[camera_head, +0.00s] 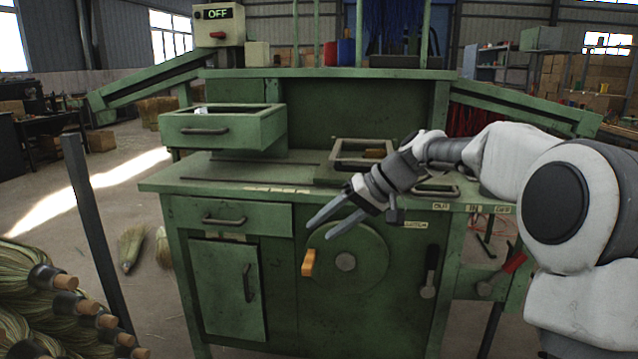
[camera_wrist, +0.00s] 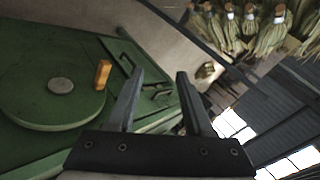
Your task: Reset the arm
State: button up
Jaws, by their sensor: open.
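My gripper (camera_head: 334,220) is open and empty in front of the green workbench (camera_head: 160,184), its fingers pointing down and to the left. In the wrist view its two dark fingers (camera_wrist: 160,90) are spread apart with nothing between them. In the head view the fingers are near the top of the round green wheel (camera_head: 372,262), above its orange handle (camera_head: 308,263). The wheel also shows at the left in the wrist view (camera_wrist: 35,100), with the orange handle (camera_wrist: 102,74) left of the fingers. I cannot tell the exact gap between fingers and wheel.
An open drawer (camera_head: 225,143) juts out at the upper left. A small tray (camera_head: 345,160) sits on the bench top behind my gripper. Brooms (camera_head: 50,285) are stacked at the lower left beside a dark post (camera_head: 98,235). A sign (camera_head: 218,13) reads OFF. The left floor is partly clear.

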jog(key=s+d+f+m+t+h, duration=0.1)
jog(key=s+d+f+h, duration=0.2)
jog(key=s, duration=0.8)
jog(key=s+d+m+t+h, duration=0.1)
jog(key=s+d+h, duration=0.3)
jog(key=s, duration=0.6)
jog(key=s+d+f+m+t+h, duration=0.1)
jog(key=s+d+f+t+h, duration=0.1)
jog(key=s+d, duration=0.65)
notch_tip(320, 180, up, 29)
jog(key=s+a+p, duration=0.2)
jog(key=p, duration=2.6)
jog(key=shift+a, duration=0.4)
jog(key=shift+f, duration=0.15)
